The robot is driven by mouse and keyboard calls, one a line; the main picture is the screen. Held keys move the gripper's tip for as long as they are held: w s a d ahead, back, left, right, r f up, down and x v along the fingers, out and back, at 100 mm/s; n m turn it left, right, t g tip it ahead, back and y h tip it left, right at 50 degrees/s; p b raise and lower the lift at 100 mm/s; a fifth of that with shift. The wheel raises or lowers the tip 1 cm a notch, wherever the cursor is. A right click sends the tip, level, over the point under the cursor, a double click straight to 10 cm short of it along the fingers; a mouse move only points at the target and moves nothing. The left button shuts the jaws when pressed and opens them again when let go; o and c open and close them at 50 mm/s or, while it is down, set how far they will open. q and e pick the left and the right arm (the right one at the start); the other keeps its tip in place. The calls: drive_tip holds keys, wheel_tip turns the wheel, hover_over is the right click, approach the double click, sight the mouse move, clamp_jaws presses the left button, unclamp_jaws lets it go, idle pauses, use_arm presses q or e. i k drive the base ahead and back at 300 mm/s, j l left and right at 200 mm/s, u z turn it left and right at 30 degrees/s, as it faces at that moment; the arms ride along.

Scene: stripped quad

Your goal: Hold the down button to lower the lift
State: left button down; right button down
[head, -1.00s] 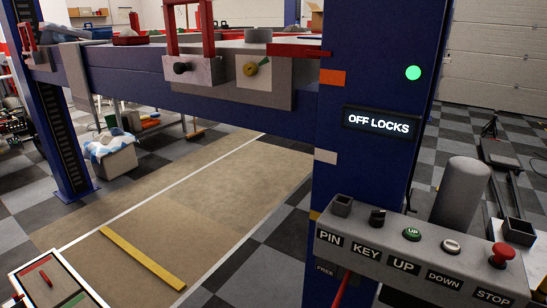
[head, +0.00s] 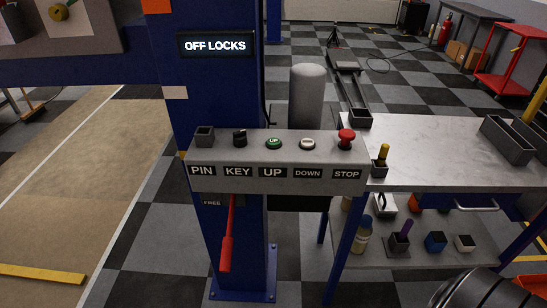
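The control box (head: 278,147) is fixed to the front of the blue lift column (head: 215,95). Its top carries a square pin socket (head: 205,136), a black key switch (head: 240,137), a green UP button (head: 274,142), a pale DOWN button (head: 308,143) and a red STOP mushroom button (head: 346,139). Printed labels sit below each one. A display (head: 215,45) above reads OFF LOCKS. A red lever (head: 228,240) hangs below the box by a FREE label. Nothing touches the DOWN button. Neither gripper shows; part of my arm is at the lower right.
A grey-topped workbench (head: 440,150) stands right of the box, with a yellow-handled item in a small holder (head: 380,165) and a grey tray (head: 508,140). Its lower shelf holds several small containers. A red cart (head: 505,70) stands at the far right. A yellow strip (head: 40,273) lies on the floor at left.

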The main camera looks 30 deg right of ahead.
sight(307, 142)
drive_tip(key=l+z, duration=0.2)
drive_tip(key=z, duration=0.95)
